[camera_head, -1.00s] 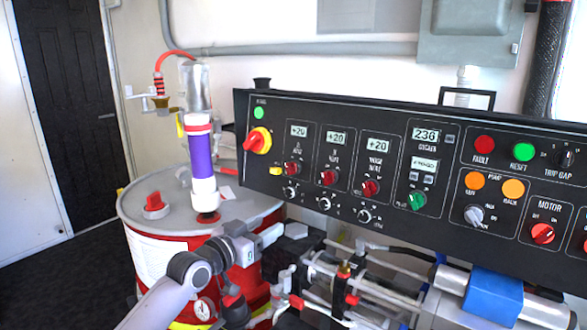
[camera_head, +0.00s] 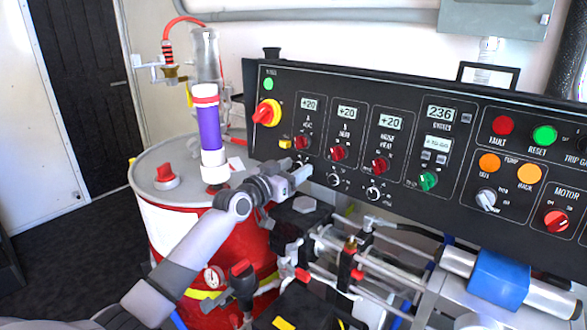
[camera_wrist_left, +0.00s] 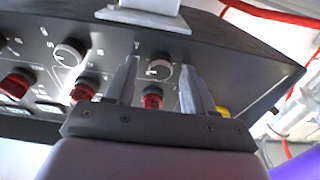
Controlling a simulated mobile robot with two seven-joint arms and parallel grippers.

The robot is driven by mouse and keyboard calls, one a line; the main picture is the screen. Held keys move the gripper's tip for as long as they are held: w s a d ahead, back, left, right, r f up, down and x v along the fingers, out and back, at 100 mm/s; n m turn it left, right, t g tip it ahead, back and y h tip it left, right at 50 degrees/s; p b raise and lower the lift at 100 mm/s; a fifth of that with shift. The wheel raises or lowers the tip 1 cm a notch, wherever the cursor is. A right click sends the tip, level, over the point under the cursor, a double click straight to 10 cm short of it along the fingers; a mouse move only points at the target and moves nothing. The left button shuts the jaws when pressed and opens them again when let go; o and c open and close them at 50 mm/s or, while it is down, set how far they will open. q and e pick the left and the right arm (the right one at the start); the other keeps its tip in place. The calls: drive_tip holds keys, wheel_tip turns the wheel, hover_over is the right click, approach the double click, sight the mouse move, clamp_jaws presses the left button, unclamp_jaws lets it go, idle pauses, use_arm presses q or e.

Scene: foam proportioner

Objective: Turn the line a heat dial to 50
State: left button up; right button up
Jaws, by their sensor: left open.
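The black control panel (camera_head: 450,125) has a row of small dials with white scales under its red knobs. The line A heat dial (camera_wrist_left: 160,72) lies between the fingertips in the left wrist view, which shows the panel upside down. In the head view my gripper covers most of it. The line A display (camera_head: 309,105) reads +20. My left gripper (camera_head: 304,174) is open at the lower left of the panel; it also shows in the wrist view (camera_wrist_left: 161,75), one finger on each side of the dial. I cannot tell whether the fingers touch it. My right gripper is out of view.
The line A red knob (camera_head: 302,141) sits just above the dial, close to the gripper. The other small dials (camera_head: 334,180) are to the right. A red drum (camera_head: 225,245) with a purple-banded pump (camera_head: 209,130) stands at left. Pipes and a blue block (camera_head: 498,277) lie below.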

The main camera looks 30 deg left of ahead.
use_arm(q)
drive_tip(key=shift+w, duration=0.1)
clamp_jaws()
idle(0.3)
drive_tip(key=n+y, duration=0.1)
drive_tip(key=n, duration=0.5)
drive_tip(key=shift+d, duration=0.1)
drive_tip(key=n+g+y, duration=0.1)
drive_tip(key=n, duration=0.6)
drive_tip(key=shift+y, duration=0.3)
unclamp_jaws()
